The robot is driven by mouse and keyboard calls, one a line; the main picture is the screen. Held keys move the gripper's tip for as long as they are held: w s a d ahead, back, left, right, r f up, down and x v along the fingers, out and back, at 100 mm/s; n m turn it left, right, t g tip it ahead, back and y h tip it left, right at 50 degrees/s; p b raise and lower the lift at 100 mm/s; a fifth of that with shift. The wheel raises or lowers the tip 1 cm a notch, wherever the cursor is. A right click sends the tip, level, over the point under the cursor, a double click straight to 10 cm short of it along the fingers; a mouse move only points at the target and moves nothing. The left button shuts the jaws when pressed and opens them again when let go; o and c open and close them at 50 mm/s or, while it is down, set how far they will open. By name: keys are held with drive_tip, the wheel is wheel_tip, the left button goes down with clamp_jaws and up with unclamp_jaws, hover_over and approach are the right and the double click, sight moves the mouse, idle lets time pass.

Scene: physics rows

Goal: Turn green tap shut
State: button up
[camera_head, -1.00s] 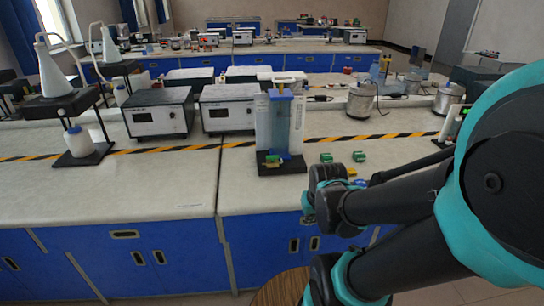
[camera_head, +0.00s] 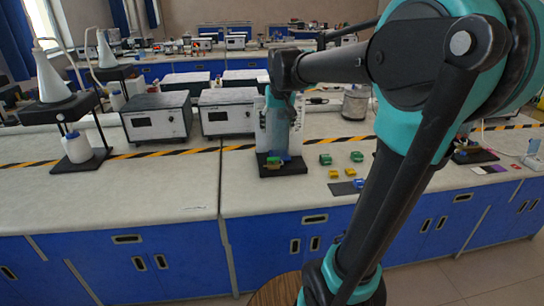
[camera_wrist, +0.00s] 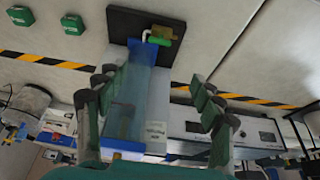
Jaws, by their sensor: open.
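The green tap (camera_wrist: 158,41) sits low on a clear, blue-tinted tank stand (camera_wrist: 135,90) with a black base; the wrist view shows it upside down. In the head view, the green tap (camera_head: 272,161) is a small patch at the stand's front foot, beside a blue part. My gripper (camera_wrist: 152,95) is open and empty, its two dark green fingers either side of the tank in the picture. In the head view, my gripper (camera_head: 284,105) is in front of the tank's upper part, above the tap, and hides some of the tank. Contact with the tank cannot be told.
Green blocks (camera_head: 326,158) and yellow blocks (camera_head: 334,173) lie right of the stand. White instrument boxes (camera_head: 158,116) stand behind left. A striped tape line (camera_head: 190,149) crosses the bench. The bench front left of the stand is clear.

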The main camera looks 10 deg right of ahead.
sight(273, 160)
drive_tip(key=x, duration=1.7)
drive_tip(key=c, duration=1.2)
